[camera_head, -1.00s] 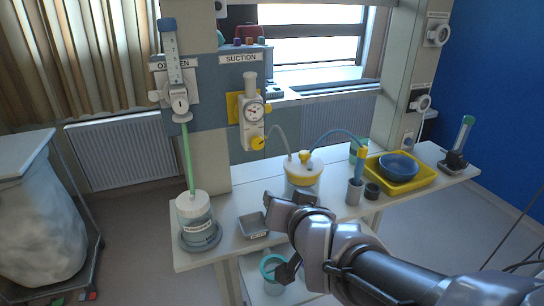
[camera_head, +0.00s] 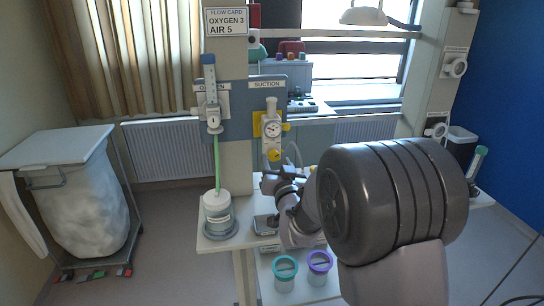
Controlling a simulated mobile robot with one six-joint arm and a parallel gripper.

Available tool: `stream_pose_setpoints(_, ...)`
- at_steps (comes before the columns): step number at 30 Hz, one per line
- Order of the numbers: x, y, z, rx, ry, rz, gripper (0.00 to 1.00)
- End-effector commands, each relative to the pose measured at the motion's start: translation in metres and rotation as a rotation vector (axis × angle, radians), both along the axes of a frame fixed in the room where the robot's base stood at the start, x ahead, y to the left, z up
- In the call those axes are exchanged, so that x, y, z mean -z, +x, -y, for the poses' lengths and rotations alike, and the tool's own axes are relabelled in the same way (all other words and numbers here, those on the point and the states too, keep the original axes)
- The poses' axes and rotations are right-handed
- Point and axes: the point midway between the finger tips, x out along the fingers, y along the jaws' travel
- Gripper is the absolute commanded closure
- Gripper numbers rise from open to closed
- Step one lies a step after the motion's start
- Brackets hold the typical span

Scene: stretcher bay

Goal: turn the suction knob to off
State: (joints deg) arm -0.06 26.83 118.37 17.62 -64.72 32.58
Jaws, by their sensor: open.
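The suction regulator (camera_head: 271,112) hangs on the rail panel under the SUCTION label (camera_head: 266,85). It has a pale body, a round gauge (camera_head: 272,129) and a yellow plate behind it. Its yellow knob (camera_head: 274,155) is at the lower end; its setting is too small to read. My gripper (camera_head: 268,181) is open, below the knob and apart from it in the picture, over the shelf. The fingers are small and partly hidden by my own wrist. I see nothing held in it.
The oxygen flowmeter (camera_head: 210,95) with its green tube stands left of the regulator, above a humidifier jar (camera_head: 217,208) on the shelf (camera_head: 240,238). Teal (camera_head: 285,268) and purple-rimmed (camera_head: 319,263) cups sit lower. My arm hides much of the shelf's right. A linen cart (camera_head: 80,205) stands left.

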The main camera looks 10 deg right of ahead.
Motion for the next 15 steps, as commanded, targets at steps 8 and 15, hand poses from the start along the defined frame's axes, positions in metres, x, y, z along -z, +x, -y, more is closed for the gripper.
stream_pose_setpoints(8,0.000,0.020,0.000,0.001,0.000,-0.001,0.48)
stream_pose_setpoints(15,0.000,0.020,0.000,0.000,-0.001,-0.001,0.60)
